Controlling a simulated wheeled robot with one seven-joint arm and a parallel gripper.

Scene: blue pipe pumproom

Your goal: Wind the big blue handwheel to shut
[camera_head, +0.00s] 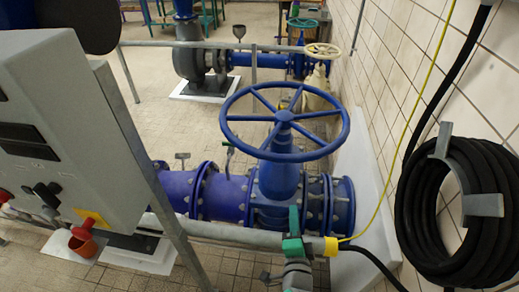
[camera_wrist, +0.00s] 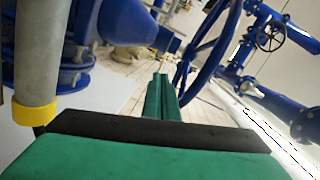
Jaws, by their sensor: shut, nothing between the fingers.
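The big blue handwheel (camera_head: 283,151) lies about level on top of the blue valve (camera_head: 280,182), with several spokes meeting at a central hub. Its rim also shows in the wrist view (camera_wrist: 212,52), close up and seen at a slant. My gripper (camera_head: 294,209) is green, below the near side of the wheel in the head view, with its fingers pointing up. In the wrist view my gripper (camera_wrist: 160,78) has its fingers together and empty. The tips appear just beside the rim, with a gap in the picture. I cannot tell the exact distance.
A grey pipe with a yellow band (camera_head: 331,246) runs beside my gripper. A grey control cabinet (camera_head: 60,125) stands left, and a coiled black hose (camera_head: 470,215) hangs on the tiled wall right. A smaller pale handwheel (camera_head: 322,51) is farther back. Open tiled floor lies behind.

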